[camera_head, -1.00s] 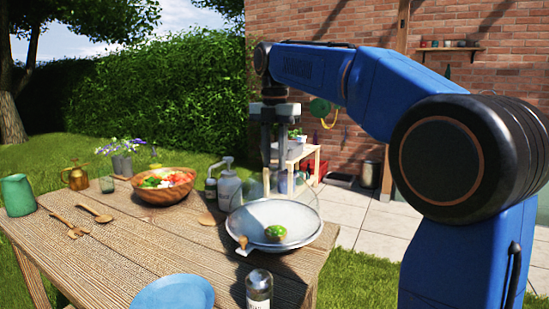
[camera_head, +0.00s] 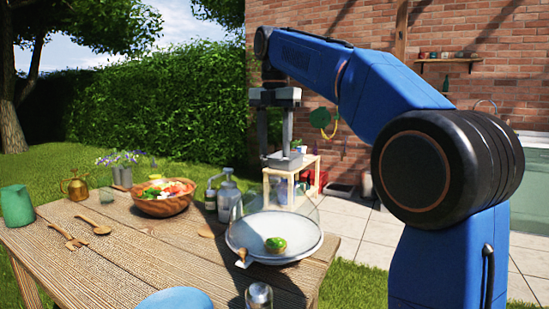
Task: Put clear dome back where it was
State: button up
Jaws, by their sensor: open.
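The clear dome (camera_head: 303,210) stands over a pale round plate (camera_head: 253,240) near the right end of the wooden table. A green item (camera_head: 275,244) shows on the plate through the dome. My gripper (camera_head: 274,157) is open and empty, up above the dome and apart from it. Its two fingers point down. Whether the dome's rim sits evenly on the plate is hard to tell, as its edge is faint.
A wooden salad bowl (camera_head: 161,207), pump bottles (camera_head: 227,200), a green pitcher (camera_head: 16,206) and wooden spoons (camera_head: 92,225) are on the table (camera_head: 120,265). A blue plate (camera_head: 175,300) and a jar (camera_head: 259,296) are at the near edge. A wooden shelf stand (camera_head: 270,188) is behind.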

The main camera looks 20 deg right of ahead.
jog(key=shift+r, duration=0.4)
jog(key=shift+s+d+f, duration=0.1)
jog(key=shift+s+f, duration=0.05)
jog(key=shift+s, duration=0.05)
jog(key=s+d+f+m, duration=0.1)
jog(key=s+f+m, duration=0.1)
jog(key=s+f+m+t, duration=0.1)
jog(key=s+f+m, duration=0.1)
jog(key=s+m, duration=0.1)
jog(key=s+d+f+m, duration=0.1)
jog(key=s+f+m, duration=0.1)
jog(key=s, duration=0.1)
jog(key=shift+d+f+m, duration=0.1)
jog(key=shift+d+m, duration=0.2)
jog(key=shift+d, duration=0.05)
jog(key=s+d+f+m+t, duration=0.2)
jog(key=s+f+m, duration=0.7)
jog(key=f, duration=0.6)
jog(key=s+d+f+m+t, duration=0.1)
jog(key=s+d+f+m, duration=0.1)
jog(key=s+f+m, duration=0.8)
jog(key=s+f, duration=0.3)
jog(key=f, duration=0.2)
jog(key=shift+s+t, duration=0.3)
jog(key=shift+t, duration=0.1)
